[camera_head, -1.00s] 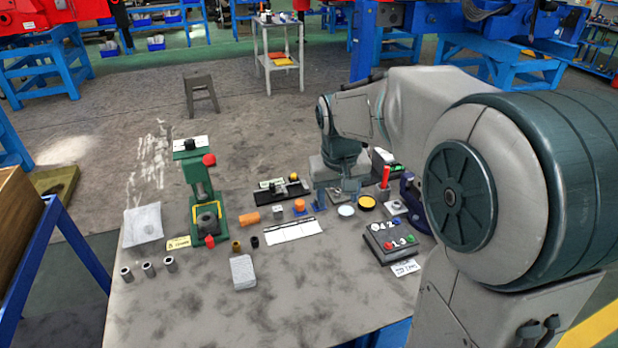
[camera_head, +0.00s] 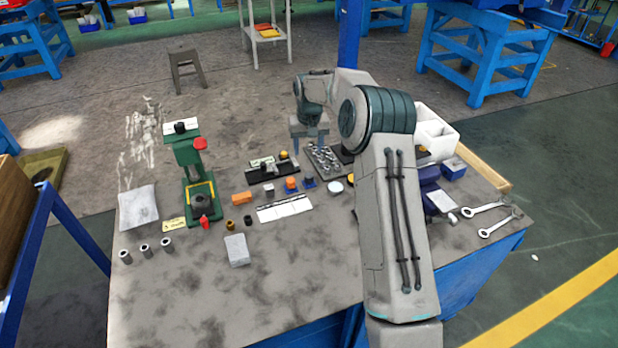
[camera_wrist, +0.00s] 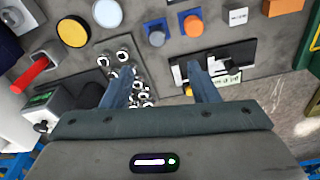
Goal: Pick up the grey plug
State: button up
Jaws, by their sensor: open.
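A grey round-topped plug (camera_wrist: 156,36) sits on a small blue base in the wrist view, just ahead of my fingertips. It looks like the small grey-blue piece (camera_head: 308,183) in the head view. An orange plug (camera_wrist: 193,25) on its own blue base stands beside it; it also shows in the head view (camera_head: 291,183). My gripper (camera_wrist: 160,66) is open and empty, its two blue-grey fingers spread and pointing toward the table. In the head view my gripper (camera_head: 309,137) hangs above the back of the table, behind the plugs.
A tray of metal nuts (camera_head: 324,160) and a black fixture (camera_head: 272,171) lie close to the plugs. A green press (camera_head: 196,175) stands left; the front table is mostly clear.

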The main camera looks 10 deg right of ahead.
send_over(309, 175)
jog(key=f, duration=0.7)
jog(key=shift+s+a, duration=0.2)
jog(key=shift+s, duration=0.05)
jog(key=shift+w+d+f+p, duration=0.1)
jog(key=shift+f+p, duration=0.3)
jog(key=shift+f, duration=1)
jog(key=shift+w+d+f+p, duration=0.1)
jog(key=shift+f+p, duration=0.3)
jog(key=shift+f, duration=1)
jog(key=c, duration=1.1)
